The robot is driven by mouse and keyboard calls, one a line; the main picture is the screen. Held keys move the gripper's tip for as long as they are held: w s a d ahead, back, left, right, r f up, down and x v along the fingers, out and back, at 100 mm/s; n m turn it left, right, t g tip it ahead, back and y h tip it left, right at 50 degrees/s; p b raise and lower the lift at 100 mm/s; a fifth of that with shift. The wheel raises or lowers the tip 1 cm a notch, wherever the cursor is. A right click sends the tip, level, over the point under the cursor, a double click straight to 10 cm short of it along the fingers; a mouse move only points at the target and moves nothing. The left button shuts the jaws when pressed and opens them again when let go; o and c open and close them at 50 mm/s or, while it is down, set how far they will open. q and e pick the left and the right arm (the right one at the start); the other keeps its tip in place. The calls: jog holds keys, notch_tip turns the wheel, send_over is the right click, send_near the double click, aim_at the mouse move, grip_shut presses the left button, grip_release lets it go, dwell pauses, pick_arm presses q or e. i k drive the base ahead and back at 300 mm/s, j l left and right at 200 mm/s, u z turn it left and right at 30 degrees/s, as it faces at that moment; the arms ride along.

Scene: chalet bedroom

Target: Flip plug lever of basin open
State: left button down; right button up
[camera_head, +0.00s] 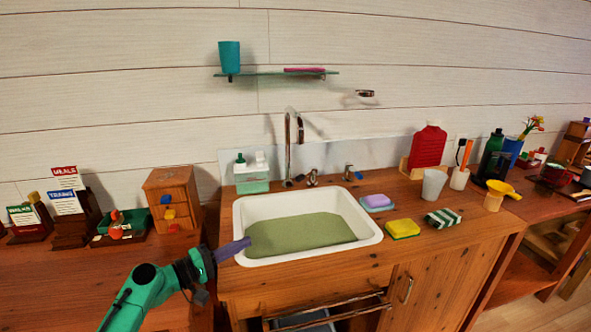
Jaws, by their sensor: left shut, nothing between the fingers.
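The white basin (370,239) is set into the wooden counter and holds a flat greenish surface, perhaps murky water. A tall chrome faucet (288,150) stands behind it. Two small metal fittings stand to the right of the faucet on the back edge: a squat one (312,178) and a lever-like one (348,172) with a blue part. I cannot tell which is the plug lever. My left gripper (246,242), with purple fingers, is shut and empty at the basin's left rim, well apart from both fittings. My right gripper is not in view.
A green-and-white bottle caddy (252,179) stands at the back left of the basin. A purple soap dish (378,202), yellow sponge (403,229), striped sponge (443,218) and grey cup (433,186) stand to the right. An open drawer (335,314) sticks out below.

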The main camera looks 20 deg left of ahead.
aim_at(313, 171)
jog(key=i+j, duration=0.2)
jog(key=i, duration=0.3)
jog(key=i+j, duration=0.2)
jog(key=i, duration=0.3)
